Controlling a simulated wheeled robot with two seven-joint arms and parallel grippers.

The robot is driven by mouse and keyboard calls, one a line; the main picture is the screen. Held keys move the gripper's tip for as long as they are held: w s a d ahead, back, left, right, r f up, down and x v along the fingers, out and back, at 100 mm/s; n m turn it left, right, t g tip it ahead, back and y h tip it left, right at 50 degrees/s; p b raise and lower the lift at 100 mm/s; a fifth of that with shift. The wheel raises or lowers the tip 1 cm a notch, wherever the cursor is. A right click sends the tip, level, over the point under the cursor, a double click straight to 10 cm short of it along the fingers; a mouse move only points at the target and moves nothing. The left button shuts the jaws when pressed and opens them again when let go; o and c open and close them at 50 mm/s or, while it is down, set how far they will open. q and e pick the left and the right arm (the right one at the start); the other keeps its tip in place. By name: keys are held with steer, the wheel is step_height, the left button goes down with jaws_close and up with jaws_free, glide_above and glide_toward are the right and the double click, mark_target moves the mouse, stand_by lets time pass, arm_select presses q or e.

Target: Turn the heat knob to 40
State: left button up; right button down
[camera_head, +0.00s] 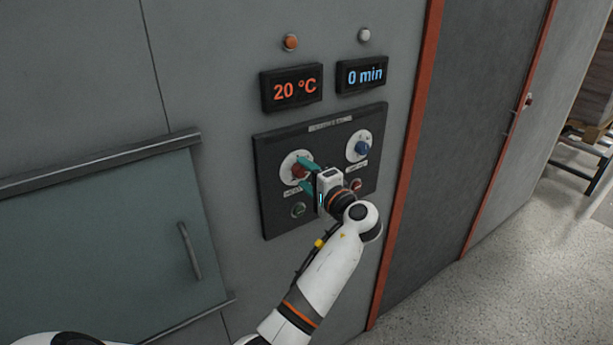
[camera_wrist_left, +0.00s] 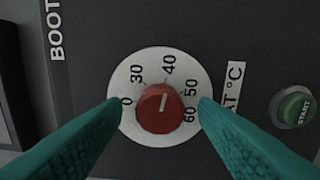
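The red heat knob (camera_head: 299,171) sits on a white dial at the left of the dark control panel (camera_head: 327,126). In the left wrist view the knob (camera_wrist_left: 160,113) shows a white line pointing up and slightly right, roughly at the 40 mark. My left gripper (camera_head: 305,175) is at the knob. In the left wrist view its teal fingers (camera_wrist_left: 160,102) are spread on either side of the knob, with gaps to it. The temperature display (camera_head: 295,88) reads 20 °C. My right gripper is not in view.
A blue knob (camera_head: 362,148) sits on the right dial, under the 0 min display (camera_head: 362,76). A green START button (camera_wrist_left: 294,108) is beside the heat dial. An orange lamp (camera_head: 291,42) and a white lamp (camera_head: 364,35) are above. A teal hatch (camera_head: 130,240) is at left.

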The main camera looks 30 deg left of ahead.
arm_select(q)
steer(key=shift+s+d+f, duration=0.15)
steer(key=shift+d, duration=0.1)
steer(key=b+v, duration=0.5)
steer(key=v, duration=0.6)
steer(key=shift+d, duration=0.3)
